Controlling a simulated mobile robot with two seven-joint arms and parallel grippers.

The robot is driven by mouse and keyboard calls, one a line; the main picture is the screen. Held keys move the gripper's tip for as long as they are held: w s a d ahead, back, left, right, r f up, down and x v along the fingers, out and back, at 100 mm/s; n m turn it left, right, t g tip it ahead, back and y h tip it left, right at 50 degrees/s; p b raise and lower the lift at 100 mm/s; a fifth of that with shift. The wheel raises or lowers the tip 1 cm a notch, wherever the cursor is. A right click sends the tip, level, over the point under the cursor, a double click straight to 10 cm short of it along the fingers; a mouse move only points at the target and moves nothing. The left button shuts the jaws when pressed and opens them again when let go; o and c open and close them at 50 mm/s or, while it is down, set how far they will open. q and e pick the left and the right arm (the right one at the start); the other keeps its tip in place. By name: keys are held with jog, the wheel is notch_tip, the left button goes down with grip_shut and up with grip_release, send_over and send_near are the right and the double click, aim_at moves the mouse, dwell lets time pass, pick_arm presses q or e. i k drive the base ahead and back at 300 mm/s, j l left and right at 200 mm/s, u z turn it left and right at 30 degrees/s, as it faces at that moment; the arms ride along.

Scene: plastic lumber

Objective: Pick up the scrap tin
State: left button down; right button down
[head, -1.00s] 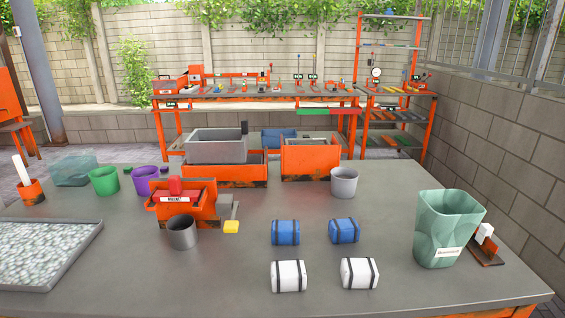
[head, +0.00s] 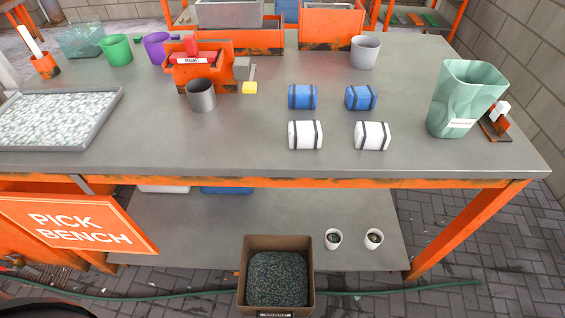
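No label reading scrap tin is legible. A dark grey, metal-looking open tin (head: 201,96) stands upright on the workbench (head: 230,148), directly in front of the orange machine marked MAGNET (head: 197,60). A lighter grey open cup (head: 365,52) stands upright farther back, right of the middle. I cannot tell for certain which of these is the scrap tin. The insides of both are mostly hidden. Neither of my grippers shows in the head view.
Two blue bundles (head: 302,97) and two white bundles (head: 305,135) lie mid-bench. A green bin (head: 466,98) stands right; a pebbled tray (head: 107,122) lies left. Green (head: 117,50) and purple (head: 157,47) cups stand behind. A box of dark pellets (head: 307,244) is below the front edge.

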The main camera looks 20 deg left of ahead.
aim_at(201, 95)
jog(key=k+j, duration=0.15)
jog(key=k, duration=0.25)
jog(key=k+j, duration=0.15)
jog(key=k, duration=0.25)
jog(key=k+j, duration=0.2)
jog(key=k, duration=0.2)
